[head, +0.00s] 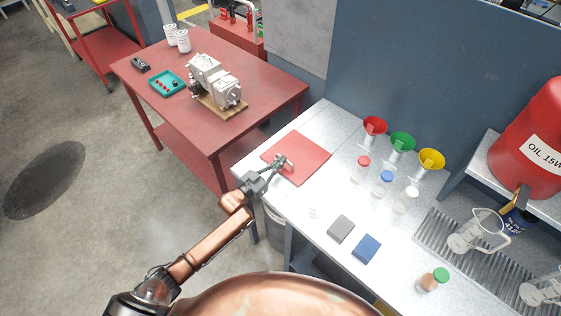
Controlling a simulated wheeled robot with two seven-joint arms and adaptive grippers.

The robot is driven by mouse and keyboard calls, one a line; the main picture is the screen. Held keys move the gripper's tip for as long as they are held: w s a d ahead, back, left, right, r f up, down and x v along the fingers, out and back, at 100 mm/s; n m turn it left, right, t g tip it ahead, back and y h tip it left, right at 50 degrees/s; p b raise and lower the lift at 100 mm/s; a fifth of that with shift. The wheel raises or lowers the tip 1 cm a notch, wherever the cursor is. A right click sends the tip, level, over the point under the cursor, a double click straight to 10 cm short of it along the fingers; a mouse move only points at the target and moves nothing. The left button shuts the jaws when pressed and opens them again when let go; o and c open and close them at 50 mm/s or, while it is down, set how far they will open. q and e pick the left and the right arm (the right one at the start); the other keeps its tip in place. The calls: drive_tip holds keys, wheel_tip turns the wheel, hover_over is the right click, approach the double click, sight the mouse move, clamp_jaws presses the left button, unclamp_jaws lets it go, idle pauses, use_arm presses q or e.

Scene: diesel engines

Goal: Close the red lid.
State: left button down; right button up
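A small clear bottle with a red lid (363,161) stands upright on the grey workbench. The red lid sits on its top; how tightly it is seated is too small to tell. My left gripper (285,162) is over the red mat (310,151), left of the bottle and apart from it. Its two fingertips look spread, with nothing clear between them. My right gripper is not in view.
Bottles with a blue lid (386,177) and a white lid (411,191) stand to the right. Red (375,125), green (402,141) and yellow funnels (431,158) stand behind. Grey (341,229) and blue blocks (366,249) lie in front. A glass jug (470,237) is at right.

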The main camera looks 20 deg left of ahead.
use_arm(q)
drive_tip(key=r+p, duration=0.1)
drive_tip(key=s+a+r+p, duration=0.1)
drive_tip(key=r, duration=0.1)
drive_tip(key=shift+s+r+p, duration=0.1)
drive_tip(key=shift+s+p, duration=0.1)
drive_tip(key=shift+p, duration=0.15)
drive_tip(key=s+a+f, duration=0.1)
drive_tip(key=s, duration=0.1)
drive_tip(key=s+a+f+b, duration=0.1)
drive_tip(key=s, duration=0.1)
drive_tip(key=s+a+f, duration=0.1)
drive_tip(key=s+f, duration=0.1)
drive_tip(key=shift+b, duration=0.3)
drive_tip(key=shift+s+a+f, duration=0.25)
drive_tip(key=shift+s+a, duration=0.05)
drive_tip(key=shift+s, duration=0.1)
